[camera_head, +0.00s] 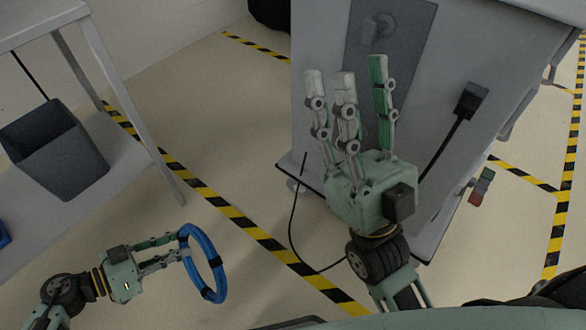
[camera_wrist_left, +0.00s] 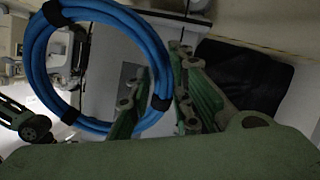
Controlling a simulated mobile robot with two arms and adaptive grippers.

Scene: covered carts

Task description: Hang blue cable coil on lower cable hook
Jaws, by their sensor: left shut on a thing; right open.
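The blue cable coil (camera_head: 217,260) is a ring with black ties, at the lower left of the head view. My left gripper (camera_head: 183,252) is shut on the coil's left rim and holds it clear above the floor. In the left wrist view the coil (camera_wrist_left: 150,45) stands as a large ring, with my left gripper's fingers (camera_wrist_left: 155,95) at its right side. A grey hook-like fitting (camera_head: 377,27) sits on the cart's dark panel; I cannot tell whether it is the lower cable hook. My right gripper (camera_head: 345,76) is open and empty, in front of the cart.
The grey cart (camera_head: 440,60) stands at the upper right, with a black plug (camera_head: 471,100) and cable on its side. A dark bin (camera_head: 55,150) sits on a table's lower shelf (camera_head: 125,165) at the left.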

